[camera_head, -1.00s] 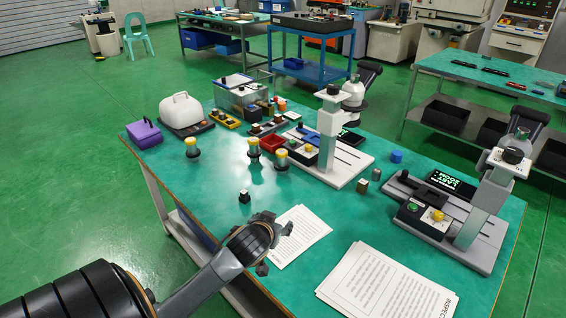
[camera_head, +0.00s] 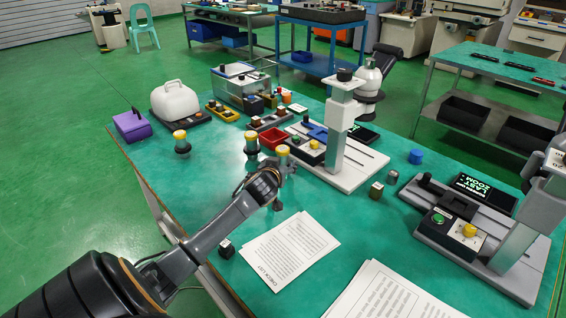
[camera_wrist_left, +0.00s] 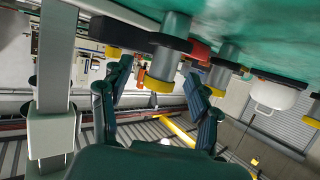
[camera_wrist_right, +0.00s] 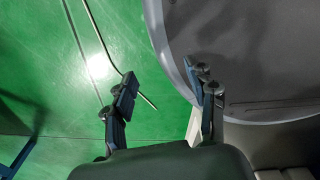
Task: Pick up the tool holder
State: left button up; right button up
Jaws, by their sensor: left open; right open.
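Several tool holders with yellow tops and dark lower parts stand upright on the green table. In the head view one is at the left (camera_head: 181,138), one in the middle (camera_head: 251,138) and one (camera_head: 283,152) just beyond my left gripper (camera_head: 272,192). The gripper partly hides that last one. In the left wrist view, which is upside down, my left gripper (camera_wrist_left: 158,95) is open and empty. A tool holder (camera_wrist_left: 170,50) shows beyond and between its fingers, and another (camera_wrist_left: 224,68) is to the right. My right gripper (camera_wrist_right: 165,92) is open and empty over the floor.
A microscope stand (camera_head: 340,150) and a red bin (camera_head: 272,138) are beyond the gripper. A small black block (camera_head: 226,249) and paper sheets (camera_head: 289,247) lie at the near side. A second stand (camera_head: 485,235) is at right. A white case (camera_head: 175,102) and purple box (camera_head: 132,125) stand at left.

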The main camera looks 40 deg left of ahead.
aim_at(282, 161)
pick_arm(q)
jog(key=shift+w+a+f, duration=0.15)
jog(key=shift+w+a, duration=0.05)
jog(key=shift+w, duration=0.1)
jog(key=shift+w+a, duration=0.1)
jog(key=x, duration=0.4)
jog(key=shift+a+f, duration=0.1)
jog(key=shift+a, duration=0.2)
jog(key=shift+w+a+f, duration=0.2)
jog(key=shift+c, duration=0.5)
grip_shut()
pick_arm(e)
jog(key=shift+w+a, duration=0.35)
jog(key=shift+w, duration=0.45)
